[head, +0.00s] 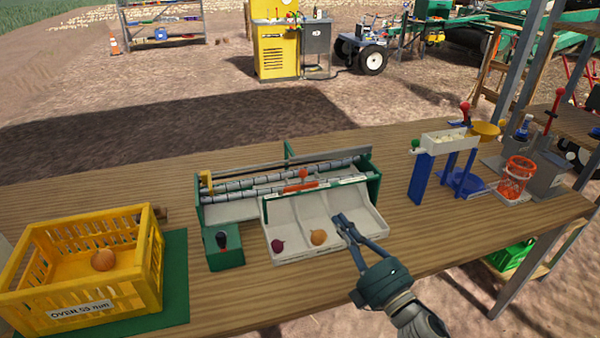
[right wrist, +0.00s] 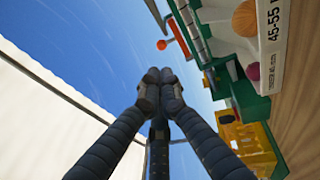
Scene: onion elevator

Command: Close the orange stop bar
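The orange stop bar (head: 299,187) with a round red knob lies across the middle of the green-framed roller sorter (head: 374,190), just behind the white sorting tray. The orange bar (right wrist: 179,38) and its knob also show at the top of the right wrist view. My right gripper (head: 341,220) is over the right compartment of the white tray, in front and to the right of the bar, apart from it. Its fingertips (right wrist: 158,76) meet with nothing between them. My left gripper is in neither view.
A purple onion (head: 277,246) and a yellow-brown onion (head: 319,237) lie in the white tray. A yellow crate (head: 140,280) holding an onion stands at left. A small green box with a black knob (head: 221,240) sits at the sorter's front left. A blue-legged stand (head: 419,180) is at right.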

